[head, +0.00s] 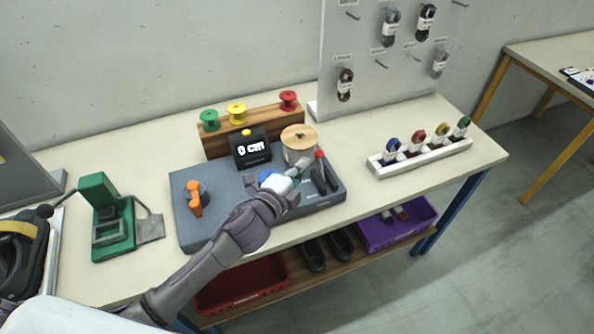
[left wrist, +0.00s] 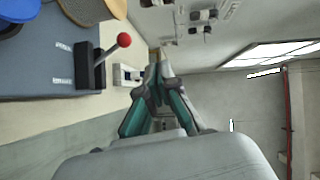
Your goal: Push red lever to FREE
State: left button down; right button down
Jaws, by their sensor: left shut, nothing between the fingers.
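The lever's red ball knob (head: 319,154) stands above its black block (head: 331,181) at the right end of the grey-blue machine base. In the left wrist view the knob (left wrist: 124,39) tops a grey rod that leans out from the black block (left wrist: 84,72). My left gripper (head: 306,160) is shut and empty, just left of the knob in the head view. In the left wrist view its teal-and-grey fingers (left wrist: 160,70) meet at the tips, with a gap between them and the knob. Two white labels beside the block are too small to read. My right gripper is out of view.
A wooden-topped spool (head: 299,136) and a black display reading "0 cm" (head: 251,148) stand behind my left gripper. An orange clamp (head: 194,198) is on the machine's left. A white rack (head: 420,158) of lace bundles stands right, with bare tabletop between.

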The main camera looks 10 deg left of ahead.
pick_arm(q)
jog(key=shift+s+a+r, duration=0.2)
jog(key=shift+s+r, duration=0.05)
jog(key=shift+s, duration=0.25)
jog(key=shift+s+a+r, duration=0.15)
jog(key=shift+s+r, duration=0.05)
jog(key=shift+s, duration=0.3)
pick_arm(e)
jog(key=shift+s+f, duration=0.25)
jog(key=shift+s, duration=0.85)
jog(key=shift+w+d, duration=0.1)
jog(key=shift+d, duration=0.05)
